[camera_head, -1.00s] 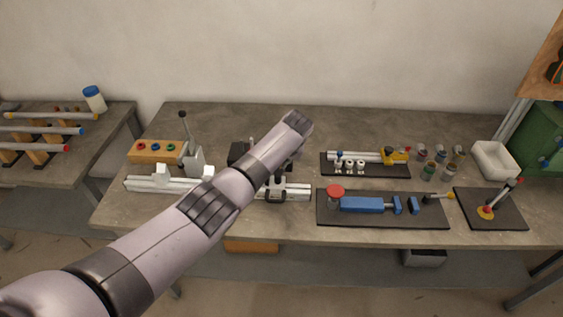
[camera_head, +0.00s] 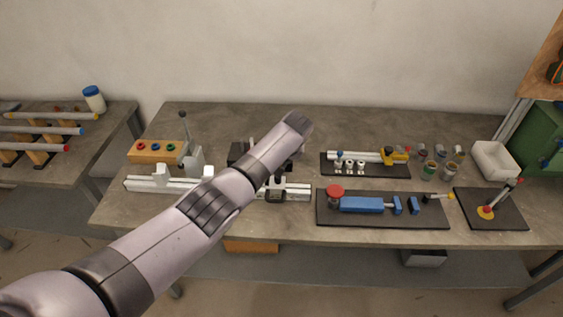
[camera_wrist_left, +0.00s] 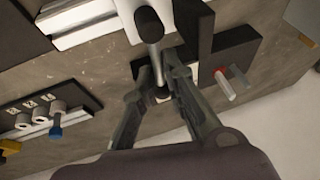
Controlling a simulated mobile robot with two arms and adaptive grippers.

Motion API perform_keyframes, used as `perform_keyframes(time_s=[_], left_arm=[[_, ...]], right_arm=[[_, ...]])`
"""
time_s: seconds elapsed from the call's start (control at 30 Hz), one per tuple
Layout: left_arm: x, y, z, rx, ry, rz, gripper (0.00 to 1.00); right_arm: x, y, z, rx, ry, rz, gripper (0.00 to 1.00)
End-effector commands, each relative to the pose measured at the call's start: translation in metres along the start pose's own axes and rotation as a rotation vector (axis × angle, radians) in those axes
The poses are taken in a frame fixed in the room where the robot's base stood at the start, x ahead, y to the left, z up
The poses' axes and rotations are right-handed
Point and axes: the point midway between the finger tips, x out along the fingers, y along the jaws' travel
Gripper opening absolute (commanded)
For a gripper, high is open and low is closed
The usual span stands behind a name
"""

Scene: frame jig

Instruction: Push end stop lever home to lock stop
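My left arm reaches in from the left over the bench in the head view and covers much of the rail (camera_head: 136,185) and its right-hand fittings; the gripper there is hidden. In the left wrist view the two fingers of my left gripper (camera_wrist_left: 160,70) stand on either side of a grey lever with a rounded end (camera_wrist_left: 148,22). Whether they touch or grip it is unclear. A black bracket (camera_wrist_left: 215,45) is just beside the lever, and the pale rail (camera_wrist_left: 85,22) shows at upper left. My right gripper is not in view.
An upright lever (camera_head: 184,122) stands near the rail's left part, by a wooden button block (camera_head: 150,151). To the right are a black board with a blue clamp (camera_head: 361,205), several small cups and a white tray (camera_head: 494,160). The bench's back middle is clear.

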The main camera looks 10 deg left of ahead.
Motion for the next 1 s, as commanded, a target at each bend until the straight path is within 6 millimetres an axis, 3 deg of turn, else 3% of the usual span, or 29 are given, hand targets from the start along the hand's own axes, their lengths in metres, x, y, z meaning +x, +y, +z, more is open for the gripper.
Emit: perform_keyframes(time_s=[0.27, 0.7, 1.0], left_arm=[[0.0, -0.003, -0.002, 0.0, 0.005, -0.006, 0.29], [0.0, -0.002, 0.0, 0.016, 0.004, 0.001, 0.29], [-0.003, 0.005, 0.003, 0.301, 0.066, 0.119, 0.29]], right_arm=[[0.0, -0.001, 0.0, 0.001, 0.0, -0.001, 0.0], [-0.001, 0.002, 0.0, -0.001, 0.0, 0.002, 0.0], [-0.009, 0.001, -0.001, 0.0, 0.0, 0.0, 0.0]])
